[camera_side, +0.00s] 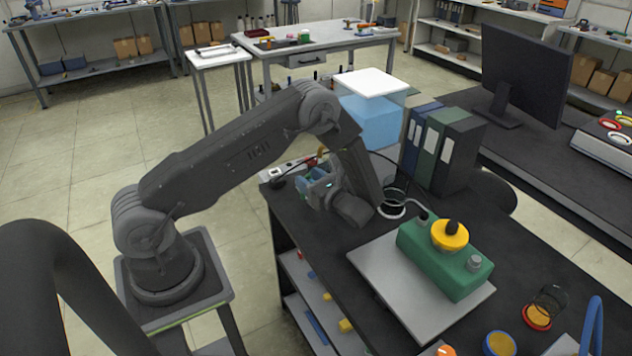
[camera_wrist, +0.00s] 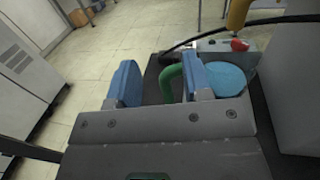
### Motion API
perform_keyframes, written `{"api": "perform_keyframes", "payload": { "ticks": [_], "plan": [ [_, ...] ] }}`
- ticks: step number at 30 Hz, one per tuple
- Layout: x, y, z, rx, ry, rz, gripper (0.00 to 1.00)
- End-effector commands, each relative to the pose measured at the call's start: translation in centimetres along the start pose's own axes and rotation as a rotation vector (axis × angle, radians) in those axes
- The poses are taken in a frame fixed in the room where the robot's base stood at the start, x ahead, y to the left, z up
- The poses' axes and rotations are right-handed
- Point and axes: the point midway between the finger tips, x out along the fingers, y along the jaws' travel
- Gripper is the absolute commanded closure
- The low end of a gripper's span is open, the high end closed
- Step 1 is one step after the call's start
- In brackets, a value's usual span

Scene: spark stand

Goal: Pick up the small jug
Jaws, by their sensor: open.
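In the wrist view the small jug shows as a round blue top (camera_wrist: 228,78) with a curved green handle (camera_wrist: 171,82) on its left side. My gripper (camera_wrist: 159,64) is open, with two blue fingers. The handle lies between the fingers, close to the right one. The right finger stands between the handle and the blue top. I cannot tell whether it touches either. In the side view my gripper (camera_side: 313,182) is low at the bench's far left corner. The jug is mostly hidden there behind the gripper and wrist.
A power strip with a red switch (camera_wrist: 240,45) and a dark cable are just beyond the jug. Binders (camera_side: 440,145) stand to the right. The bench's left edge is close.

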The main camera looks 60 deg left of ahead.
Motion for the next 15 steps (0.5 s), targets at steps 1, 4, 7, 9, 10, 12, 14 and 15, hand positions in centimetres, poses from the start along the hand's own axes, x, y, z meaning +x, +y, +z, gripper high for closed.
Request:
{"api": "perform_keyframes", "payload": {
  "ticks": [1, 4, 7, 9, 10, 12, 14, 15],
  "plan": [
    [0.0, 0.0, -0.6, 0.002, 0.000, 0.000, 0.55],
    [0.0, 0.1, -1.7, 0.003, 0.001, 0.001, 0.55],
    [0.0, 0.1, -2.6, 0.002, 0.001, 0.001, 0.55],
    [0.0, 0.1, -3.7, 0.002, 0.001, 0.002, 0.55],
    [0.0, 0.1, -4.3, 0.002, 0.002, 0.002, 0.55],
    [0.0, 0.1, -5.7, 0.002, 0.002, 0.002, 0.55],
    [0.0, 0.1, -6.7, 0.002, 0.002, 0.002, 0.55],
    [0.9, 0.1, -6.5, -0.002, 0.002, 0.006, 0.55]
  ]
}}
